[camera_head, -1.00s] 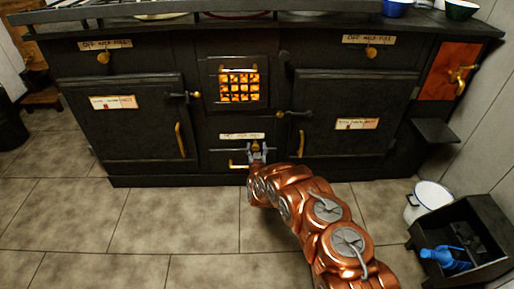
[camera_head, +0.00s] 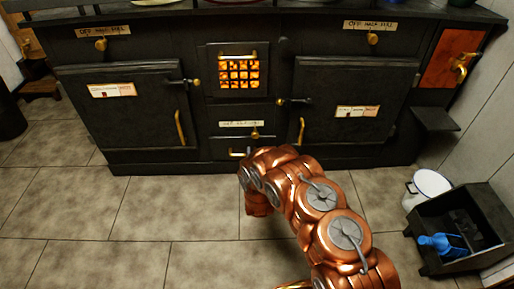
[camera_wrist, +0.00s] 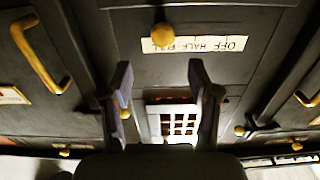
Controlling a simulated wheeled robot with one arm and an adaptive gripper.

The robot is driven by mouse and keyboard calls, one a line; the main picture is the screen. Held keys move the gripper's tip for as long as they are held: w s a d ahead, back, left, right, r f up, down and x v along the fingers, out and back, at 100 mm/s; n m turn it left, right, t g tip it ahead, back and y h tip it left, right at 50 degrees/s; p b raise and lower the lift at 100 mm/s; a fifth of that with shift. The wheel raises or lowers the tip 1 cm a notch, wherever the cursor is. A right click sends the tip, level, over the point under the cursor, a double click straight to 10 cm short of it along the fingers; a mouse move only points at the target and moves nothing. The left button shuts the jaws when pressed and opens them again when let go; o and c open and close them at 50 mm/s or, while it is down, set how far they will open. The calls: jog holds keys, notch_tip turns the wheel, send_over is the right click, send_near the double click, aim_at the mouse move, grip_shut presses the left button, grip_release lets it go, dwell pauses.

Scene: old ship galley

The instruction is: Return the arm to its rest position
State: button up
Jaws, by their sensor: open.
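My copper arm (camera_head: 320,205) reaches from the lower right of the head view toward the middle of the black stove (camera_head: 150,130). It bends downward in front of the stove's lower centre. My gripper is hidden behind the arm there. In the wrist view my gripper (camera_wrist: 163,92) is open, with two dark fingers apart and nothing between them. Beyond the fingers are the glowing grate (camera_wrist: 178,122) and a brass knob (camera_wrist: 163,35) beside a paper label. No contact with the stove shows.
Two oven doors with brass handles flank the grate (camera_head: 239,73). A white bucket (camera_head: 428,186) and a black box (camera_head: 468,240) holding a blue object (camera_head: 440,244) stand at right. A dark shelf (camera_head: 436,120) juts from the stove's right side.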

jog(key=shift+s, duration=0.5)
jog(key=shift+r, duration=0.1)
jog(key=w+d+r+g+p, duration=0.1)
jog(key=d+r+g+p, duration=0.1)
jog(key=r+p, duration=0.5)
jog(key=w+d+r+g+p, duration=0.1)
jog(key=d+r+g+p, duration=0.2)
jog(key=r, duration=0.9)
jog(key=s+d+r+g+p, duration=0.2)
jog(key=s+r+p, duration=0.3)
jog(key=r, duration=0.4)
jog(key=s+d+r+g+p, duration=0.2)
jog(key=s+r+g+p, duration=0.15)
jog(key=s+r, duration=0.4)
jog(key=s+d+r+g+p, duration=0.2)
jog(key=s+r+p, duration=0.3)
jog(key=s+r, duration=0.5)
jog(key=s+d+r+g+p, duration=0.2)
jog(key=s+r+g+p, duration=0.2)
jog(key=s+r, duration=0.7)
jog(key=s+d+r+g+p, duration=0.2)
jog(key=s+r+p, duration=0.6)
jog(key=s, duration=1.6)
jog(key=shift+s+d+r+g, duration=0.35)
jog(key=shift+r+g, duration=0.3)
jog(key=shift+r, duration=0.65)
